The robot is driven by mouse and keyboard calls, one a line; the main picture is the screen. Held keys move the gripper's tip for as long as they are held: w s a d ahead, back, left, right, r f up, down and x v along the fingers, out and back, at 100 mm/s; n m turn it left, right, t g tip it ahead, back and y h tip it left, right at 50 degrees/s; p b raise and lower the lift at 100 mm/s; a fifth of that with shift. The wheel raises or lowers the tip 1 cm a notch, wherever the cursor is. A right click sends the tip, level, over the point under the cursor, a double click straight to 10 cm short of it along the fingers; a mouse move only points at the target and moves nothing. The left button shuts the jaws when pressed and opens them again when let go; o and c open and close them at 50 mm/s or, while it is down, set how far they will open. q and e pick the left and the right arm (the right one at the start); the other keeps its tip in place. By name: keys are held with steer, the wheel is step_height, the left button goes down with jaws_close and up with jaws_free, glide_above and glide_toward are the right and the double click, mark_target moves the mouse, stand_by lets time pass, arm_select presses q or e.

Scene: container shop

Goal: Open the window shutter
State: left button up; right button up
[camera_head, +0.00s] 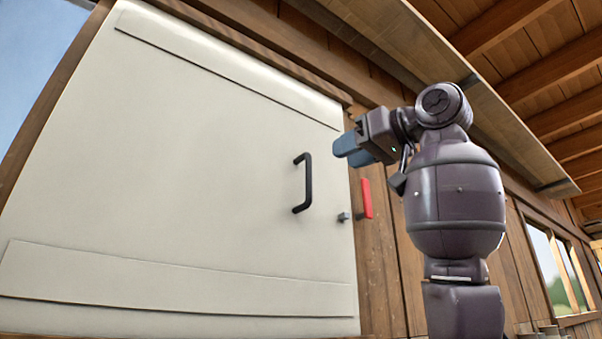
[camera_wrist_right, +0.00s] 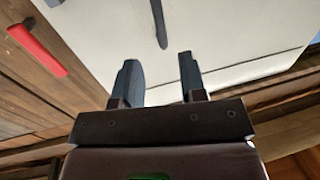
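The window shutter (camera_head: 180,170) is a large white panel in a wooden wall, lying flat in its frame. A black bar handle (camera_head: 306,183) is on its right side; it also shows in the right wrist view (camera_wrist_right: 158,20). A red latch lever (camera_head: 366,198) is on the wall just right of the shutter's edge, standing upright; it also shows in the right wrist view (camera_wrist_right: 38,50). My right gripper (camera_head: 345,150) is above the lever and to the right of the handle, touching neither. In the wrist view its two blue fingers are apart with nothing between them.
A small grey latch part (camera_head: 344,216) sits at the shutter's right edge. A wooden eave (camera_head: 470,85) slopes above my right arm. Windows (camera_head: 560,265) are further along the wall at right. The space in front of the shutter is clear.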

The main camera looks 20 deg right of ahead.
steer(key=p, duration=0.3)
glide_above(308, 196)
steer(key=shift+w+d, duration=0.15)
steer(key=shift+w, duration=0.2)
jaws_close()
